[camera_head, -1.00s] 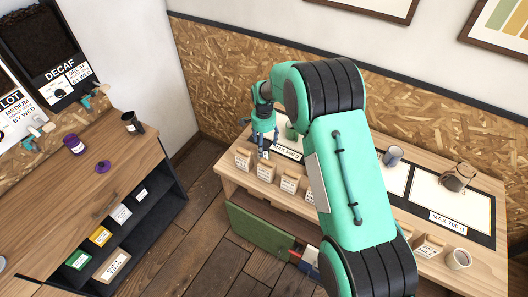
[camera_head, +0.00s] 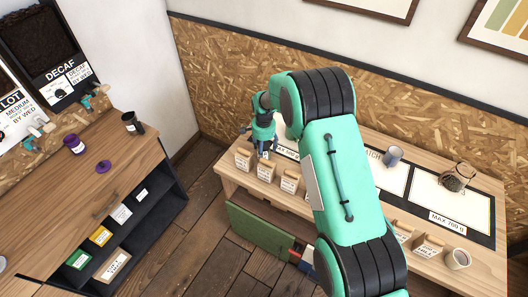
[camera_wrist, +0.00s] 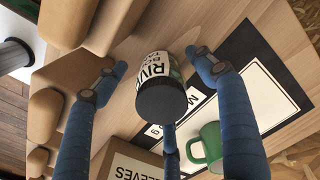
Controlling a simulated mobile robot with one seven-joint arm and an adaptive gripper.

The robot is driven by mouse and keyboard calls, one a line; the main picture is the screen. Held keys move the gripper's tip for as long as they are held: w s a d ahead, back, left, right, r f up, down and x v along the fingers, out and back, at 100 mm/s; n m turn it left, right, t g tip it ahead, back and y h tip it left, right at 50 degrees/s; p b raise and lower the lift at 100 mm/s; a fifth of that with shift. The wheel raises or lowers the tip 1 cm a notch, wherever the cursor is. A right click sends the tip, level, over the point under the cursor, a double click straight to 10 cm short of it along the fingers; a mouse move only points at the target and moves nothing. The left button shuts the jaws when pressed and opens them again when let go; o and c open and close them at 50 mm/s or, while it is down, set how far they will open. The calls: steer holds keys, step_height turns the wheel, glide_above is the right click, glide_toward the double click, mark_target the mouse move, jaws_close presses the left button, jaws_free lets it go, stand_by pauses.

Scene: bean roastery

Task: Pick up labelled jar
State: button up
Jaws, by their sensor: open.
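A labelled jar (camera_wrist: 158,92) with a dark grey lid and a white label with dark and green print stands in the wrist view; "RIV" and "BO" are readable. My gripper (camera_wrist: 160,78) is open, with its blue fingers spread around the jar; I see no finger clearly pressing on it. In the head view my gripper (camera_head: 262,144) is low over the left end of the wooden bench (camera_head: 228,172), where it hides most of the jar.
A green mug (camera_wrist: 207,146) and a white mat (camera_wrist: 262,98) with a black border lie right of the jar. A "SLEEVES" box (camera_wrist: 128,166) and several kraft bags (camera_head: 243,158) are close by. A grey mug (camera_head: 393,155) and glass carafe (camera_head: 458,176) stand farther right.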

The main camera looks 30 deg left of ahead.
steer(key=shift+f, duration=1.1)
steer(key=c, duration=1.4)
steer(key=shift+c, duration=0.2)
steer(key=shift+r, duration=5.05)
